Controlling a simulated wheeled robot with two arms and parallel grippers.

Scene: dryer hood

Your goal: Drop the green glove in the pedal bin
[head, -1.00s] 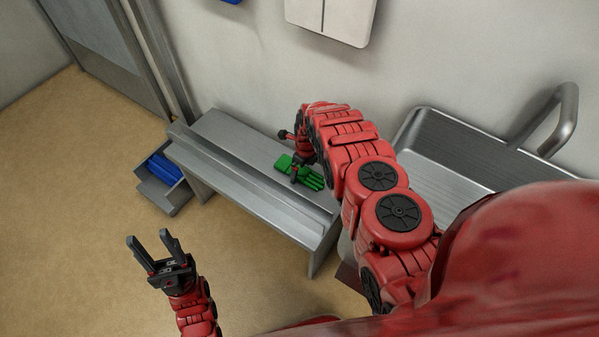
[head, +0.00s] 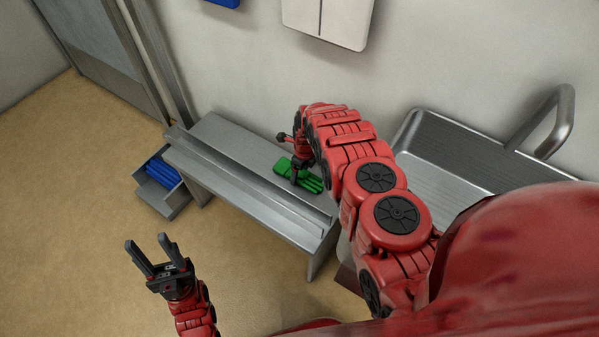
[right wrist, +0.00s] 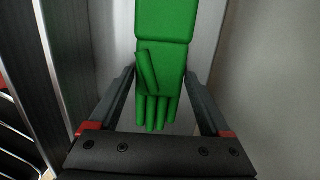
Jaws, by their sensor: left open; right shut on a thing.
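The green glove (head: 311,184) lies on the grey metal bench, partly hidden by my right gripper (head: 294,179). The right wrist view shows the glove (right wrist: 158,72) with its fingers pointing toward the gripper's base, between the two jaws (right wrist: 160,78). My right gripper is shut on the glove, which still appears to be at bench level. My left gripper (head: 152,250) is open and empty over the floor, in front of the bench. I cannot make out a pedal bin for certain in these views.
The grey bench (head: 222,135) stands along the wall, with a raised front rail. A metal sink (head: 440,150) with a tap is at the right. The floor at the left is clear.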

